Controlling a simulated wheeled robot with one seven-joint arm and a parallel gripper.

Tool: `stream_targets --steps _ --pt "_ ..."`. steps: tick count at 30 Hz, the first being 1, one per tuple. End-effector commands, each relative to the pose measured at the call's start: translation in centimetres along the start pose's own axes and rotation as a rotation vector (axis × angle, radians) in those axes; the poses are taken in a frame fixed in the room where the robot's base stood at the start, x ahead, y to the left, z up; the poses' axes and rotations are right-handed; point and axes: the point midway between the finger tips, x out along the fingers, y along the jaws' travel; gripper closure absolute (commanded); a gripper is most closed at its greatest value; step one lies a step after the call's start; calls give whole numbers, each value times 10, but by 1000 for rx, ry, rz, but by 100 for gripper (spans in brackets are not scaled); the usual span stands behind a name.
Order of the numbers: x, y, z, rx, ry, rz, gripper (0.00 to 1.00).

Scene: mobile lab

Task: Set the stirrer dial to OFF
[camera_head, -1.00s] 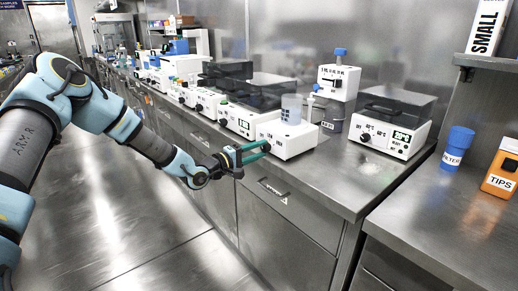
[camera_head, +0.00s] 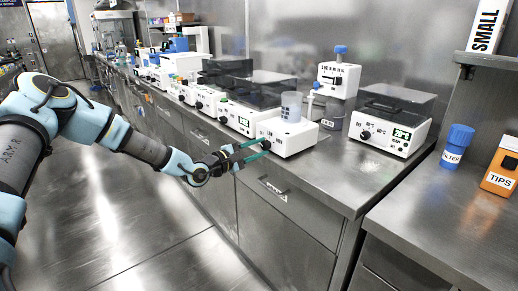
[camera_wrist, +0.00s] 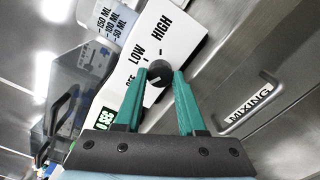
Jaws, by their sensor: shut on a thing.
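The stirrer (camera_head: 287,136) is a white box on the bench with a clear beaker (camera_head: 291,107) on top; it also shows in the wrist view (camera_wrist: 172,28). Its round dark dial (camera_wrist: 160,72) is on the front face, with OFF, LOW and HIGH printed around it. OFF is partly hidden by a finger. My gripper (camera_wrist: 157,80) has green fingers on both sides of the dial and is shut on it. In the head view my gripper (camera_head: 265,148) reaches the stirrer's front from the left. I cannot tell exactly where the dial's pointer sits.
A drawer labelled MIXING (camera_wrist: 250,107) with a bar handle lies below the stirrer. A white device with a green display (camera_head: 390,134) stands to the right, and another with a green display (camera_head: 236,118) to the left. Bare bench top lies right of the stirrer.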

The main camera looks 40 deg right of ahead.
Motion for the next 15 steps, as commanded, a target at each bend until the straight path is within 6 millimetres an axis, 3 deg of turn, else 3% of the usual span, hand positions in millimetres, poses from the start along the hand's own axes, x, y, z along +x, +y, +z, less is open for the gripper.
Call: stream_targets --steps 9,10,15 --pt "-1 -1 -1 -4 2 -1 100" --pt "-1 -1 -1 -4 2 -1 60" --pt "0 0 -1 -3 2 -1 41"
